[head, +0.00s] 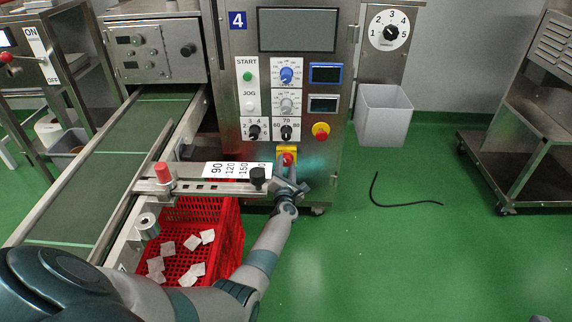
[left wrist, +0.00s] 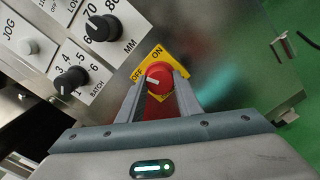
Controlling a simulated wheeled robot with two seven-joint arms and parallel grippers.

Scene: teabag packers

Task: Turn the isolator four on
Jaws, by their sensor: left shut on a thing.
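The isolator is a red rotary knob on a yellow plate, low on the front of the steel machine marked 4. It shows in the head view (head: 288,159) and in the left wrist view (left wrist: 157,80), where the plate reads OFF at left and ON at upper right. The knob's white mark points toward the OFF side. My left gripper (left wrist: 160,88) has its two fingers on either side of the red knob, shut on it. My right gripper is not in view.
Above the isolator are black selector knobs (head: 286,131) and a red button on yellow (head: 321,131). A scale bar with a black knob (head: 258,176) lies just left of my gripper. A red crate (head: 232,235) with teabags stands below. The green floor at right is mostly clear.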

